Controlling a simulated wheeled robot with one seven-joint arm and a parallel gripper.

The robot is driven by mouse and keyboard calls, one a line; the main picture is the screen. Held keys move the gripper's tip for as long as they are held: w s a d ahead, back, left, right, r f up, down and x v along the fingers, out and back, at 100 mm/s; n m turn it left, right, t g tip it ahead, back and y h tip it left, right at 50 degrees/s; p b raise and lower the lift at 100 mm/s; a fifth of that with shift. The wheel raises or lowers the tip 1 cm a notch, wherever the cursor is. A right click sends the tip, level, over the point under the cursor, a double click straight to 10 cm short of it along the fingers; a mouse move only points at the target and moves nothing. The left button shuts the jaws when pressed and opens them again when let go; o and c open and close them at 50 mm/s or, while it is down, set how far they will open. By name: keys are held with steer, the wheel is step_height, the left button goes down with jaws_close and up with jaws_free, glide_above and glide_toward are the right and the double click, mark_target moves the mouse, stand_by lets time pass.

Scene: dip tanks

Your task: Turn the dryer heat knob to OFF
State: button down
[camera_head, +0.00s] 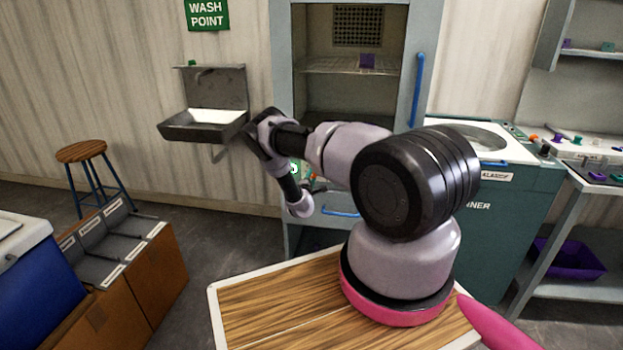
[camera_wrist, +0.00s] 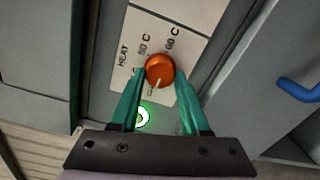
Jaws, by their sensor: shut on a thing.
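The orange heat knob (camera_wrist: 160,68) sits on a pale panel (camera_wrist: 190,22) marked HEAT, 50 C and 60 C. My gripper (camera_wrist: 160,76) has its two teal fingers on either side of the knob, shut on it. A pale pointer line on the knob points down and slightly left in the wrist view, toward a small label too blurred and covered to read. A green-lit ring (camera_wrist: 143,116) glows below the knob, partly behind a finger. In the head view the grey dryer cabinet (camera_head: 281,60) stands behind my arm, which hides most of the knob area.
A blue handle (camera_wrist: 299,91) juts out right of the panel. A sink (camera_head: 203,122) and stool (camera_head: 80,152) stand left. A teal machine (camera_head: 505,215) stands close on the right.

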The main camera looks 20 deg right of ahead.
steer(key=shift+s, duration=0.1)
steer(key=shift+c, duration=1.9)
jaws_free()
steer(key=v, duration=1)
steer(key=shift+s+a, duration=0.2)
steer(key=shift+s, duration=0.1)
steer(key=shift+f, duration=0.1)
